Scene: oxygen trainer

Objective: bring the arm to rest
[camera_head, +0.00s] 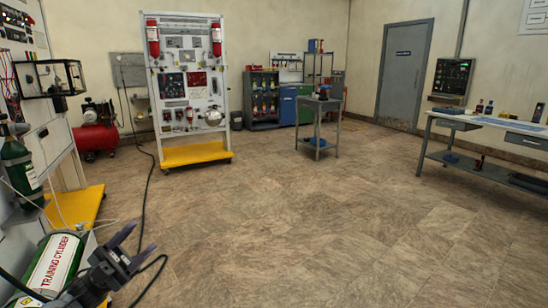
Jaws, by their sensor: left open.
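My left gripper (133,246) shows at the bottom left, with its dark fingers apart and nothing between them. It is just right of a green and white cylinder (57,262) marked TRAINING CYLINDER, which lies tilted at the lower left. I cannot tell whether the gripper touches the cylinder. My right gripper is not in view.
A panel on a yellow wheeled base (196,154) stands ahead. A dark green cylinder (18,165) is at the left edge. A black hose (148,190) runs along the floor. A workbench (490,126) is at the right. The middle floor (290,220) is clear.

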